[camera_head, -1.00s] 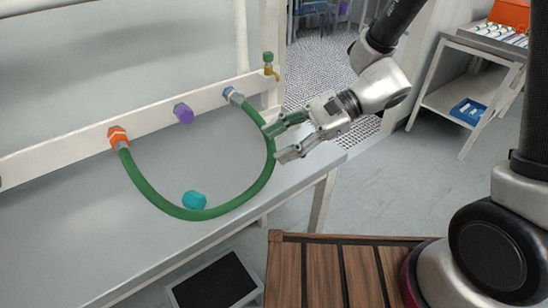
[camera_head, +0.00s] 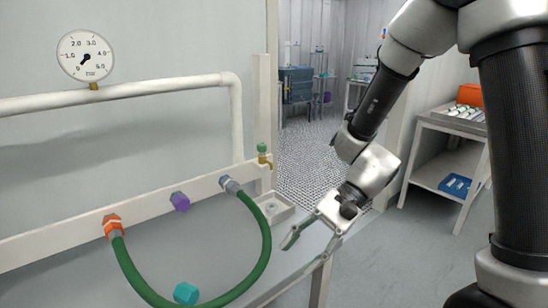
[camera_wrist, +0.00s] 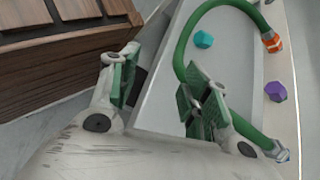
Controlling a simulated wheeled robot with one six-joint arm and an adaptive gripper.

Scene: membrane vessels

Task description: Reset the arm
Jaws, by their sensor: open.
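My gripper (camera_head: 312,243) is open and empty in the head view, to the right of the green hose (camera_head: 262,262) and over the right end of the grey bench. In the wrist view my gripper (camera_wrist: 160,95) shows its two green-padded fingers spread apart with the bench between them. The hose also shows in the wrist view (camera_wrist: 183,40), looping beside the right finger. It joins an orange fitting (camera_head: 112,224) and a grey-blue fitting (camera_head: 230,185) on the white rail. My arm reaches down from the upper right.
A purple cap (camera_head: 180,201) is on the rail; a teal cap (camera_head: 186,293) lies on the bench. A gauge (camera_head: 86,56) hangs above the pipe. A small tray (camera_head: 278,207) sits at the bench's end. A shelf cart (camera_head: 440,172) stands right. The wrist view shows a wooden slatted box (camera_wrist: 60,55).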

